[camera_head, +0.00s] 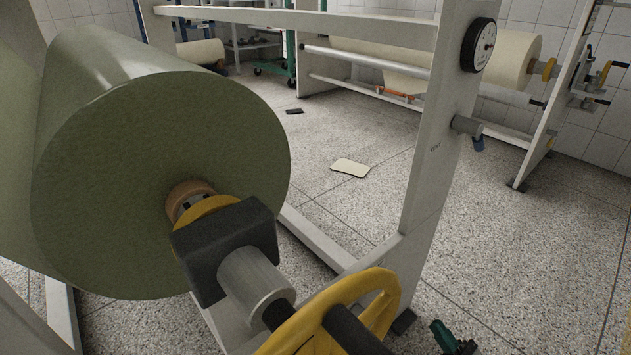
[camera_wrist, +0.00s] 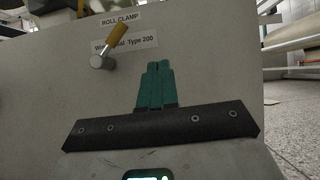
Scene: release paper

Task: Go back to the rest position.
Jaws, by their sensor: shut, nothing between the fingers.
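My gripper (camera_head: 446,337) shows at the bottom edge of the head view, right of the yellow handwheel (camera_head: 345,312), with only its green and dark end visible. In the wrist view, the two green fingers of my gripper (camera_wrist: 156,68) are together with nothing between them. They point toward a grey panel (camera_wrist: 210,60). The fingertips appear apart from the lever.
A large green roll (camera_head: 160,170) on a grey frame (camera_head: 432,130) fills the left of the head view. A round gauge (camera_head: 478,45) sits on the upright. A pale sheet (camera_head: 350,168) lies on the open speckled floor. Another rack with a cream roll (camera_head: 505,60) stands behind.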

